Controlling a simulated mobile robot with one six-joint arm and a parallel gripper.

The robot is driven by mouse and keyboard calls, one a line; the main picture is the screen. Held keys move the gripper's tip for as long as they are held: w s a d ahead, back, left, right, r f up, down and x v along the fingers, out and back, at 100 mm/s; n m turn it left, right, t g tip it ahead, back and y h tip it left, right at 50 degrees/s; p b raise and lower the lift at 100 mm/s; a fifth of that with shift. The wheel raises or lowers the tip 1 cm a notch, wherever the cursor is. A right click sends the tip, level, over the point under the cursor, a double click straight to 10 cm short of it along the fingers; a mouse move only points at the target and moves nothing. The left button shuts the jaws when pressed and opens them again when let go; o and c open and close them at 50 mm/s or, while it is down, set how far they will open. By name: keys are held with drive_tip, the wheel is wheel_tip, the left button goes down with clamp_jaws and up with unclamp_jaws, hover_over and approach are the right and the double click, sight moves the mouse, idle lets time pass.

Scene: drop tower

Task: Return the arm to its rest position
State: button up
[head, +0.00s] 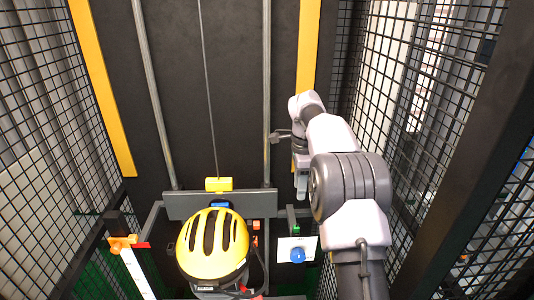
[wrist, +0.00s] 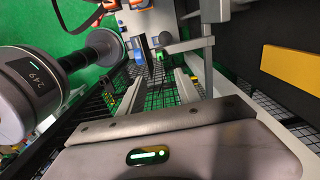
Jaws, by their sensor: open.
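My arm reaches up from the lower right of the head view, bends near the yellow strip and hangs down at its far end. My gripper (head: 301,188) is at that end, pointing down, to the right of the grey crossbar and above the small panel with the blue knob. It is open, and I see nothing held in it.
Mesh guards (head: 430,90) stand on both sides, the right one close to my arm. Two vertical rails (head: 266,80) and a cable run down the dark back panel. A white panel with a blue knob (head: 297,255) is below my gripper. Green floor (wrist: 85,45) shows in the wrist view.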

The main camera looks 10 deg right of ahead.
drive_tip(key=s+a+f+n+t+b, duration=0.2)
drive_tip(key=s+a+f+n+b, duration=0.3)
drive_tip(key=s+b, duration=0.5)
drive_tip(key=s+a+f+n+t+b, duration=0.1)
drive_tip(key=s+a+f+n+b, duration=0.25)
drive_tip(key=s+a+b, duration=0.6)
drive_tip(key=s+a+f+n+t+y+b, duration=0.1)
drive_tip(key=s+f+n+b, duration=0.6)
drive_tip(key=s+f+b, duration=0.8)
wheel_tip(320, 180, down, 4)
drive_tip(key=shift+s+a+r+t+y+b, duration=0.15)
drive_tip(key=shift+s+a+t+y+b, duration=0.3)
drive_tip(key=shift+s+t, duration=0.4)
